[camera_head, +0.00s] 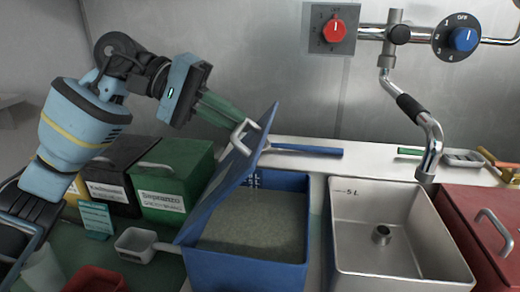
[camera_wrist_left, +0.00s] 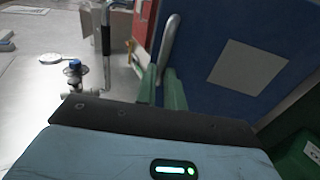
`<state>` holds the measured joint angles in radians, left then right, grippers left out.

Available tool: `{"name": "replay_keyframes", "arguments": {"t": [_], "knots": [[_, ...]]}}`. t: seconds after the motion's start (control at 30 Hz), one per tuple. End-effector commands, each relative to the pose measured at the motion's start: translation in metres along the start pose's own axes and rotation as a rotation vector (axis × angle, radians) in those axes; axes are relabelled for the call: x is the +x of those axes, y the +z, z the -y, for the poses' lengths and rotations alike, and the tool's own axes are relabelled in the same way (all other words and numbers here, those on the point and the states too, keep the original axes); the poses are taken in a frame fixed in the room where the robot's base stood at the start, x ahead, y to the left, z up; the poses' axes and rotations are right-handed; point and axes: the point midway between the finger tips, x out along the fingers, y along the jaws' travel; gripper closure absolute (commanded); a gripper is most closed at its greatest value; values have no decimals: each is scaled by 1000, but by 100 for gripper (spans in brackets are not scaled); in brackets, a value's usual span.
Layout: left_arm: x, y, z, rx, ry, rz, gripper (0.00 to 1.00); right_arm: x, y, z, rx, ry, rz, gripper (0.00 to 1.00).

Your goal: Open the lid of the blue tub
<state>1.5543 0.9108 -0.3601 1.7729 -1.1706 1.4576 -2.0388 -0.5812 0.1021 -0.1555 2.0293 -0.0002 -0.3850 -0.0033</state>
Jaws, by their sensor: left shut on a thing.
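The blue tub (camera_head: 247,272) stands at the lower middle of the head view with grey-green grainy contents (camera_head: 250,225) inside. Its blue lid (camera_head: 226,178) is tilted steeply up on the tub's left side, so the tub is open at the top. My left gripper (camera_head: 238,123) is shut on the lid's pale handle (camera_head: 245,132) near the raised edge. In the left wrist view the green fingers (camera_wrist_left: 161,88) are at the metal handle (camera_wrist_left: 168,42), beside the blue lid (camera_wrist_left: 205,35) with a blank pale label. My right gripper is not in view.
A metal basin (camera_head: 385,265) stands right of the tub, with a jointed pipe (camera_head: 410,105) above it. A red container (camera_head: 485,225) is at far right. Green (camera_head: 172,185) and black (camera_head: 118,175) boxes and a scoop (camera_head: 137,243) are left. A blue-handled tool (camera_head: 308,150) lies behind.

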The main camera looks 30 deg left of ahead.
Motion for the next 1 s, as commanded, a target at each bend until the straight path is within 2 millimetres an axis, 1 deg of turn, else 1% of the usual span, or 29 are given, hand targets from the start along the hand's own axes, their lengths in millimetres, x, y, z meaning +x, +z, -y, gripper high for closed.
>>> {"name": "replay_keyframes", "arguments": {"t": [0.03, 0.13, 0.3, 0.43, 0.5, 0.73, 1.0], "knots": [[-5, -2, 11, -9, 45, 1, 100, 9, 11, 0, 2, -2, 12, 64], [-23, -2, 14, -8, 137, 2, 100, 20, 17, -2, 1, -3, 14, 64], [-50, -2, 22, -7, 274, 1, 100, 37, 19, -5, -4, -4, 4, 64], [-66, -1, 28, -6, 359, 2, 100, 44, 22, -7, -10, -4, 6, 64], [-74, -1, 30, -3, 372, 0, 100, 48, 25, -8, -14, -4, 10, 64], [-88, -1, 38, -3, 364, 1, 100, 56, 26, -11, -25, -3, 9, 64], [-92, 0, 42, -3, 356, 4, 100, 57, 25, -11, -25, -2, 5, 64]]}}
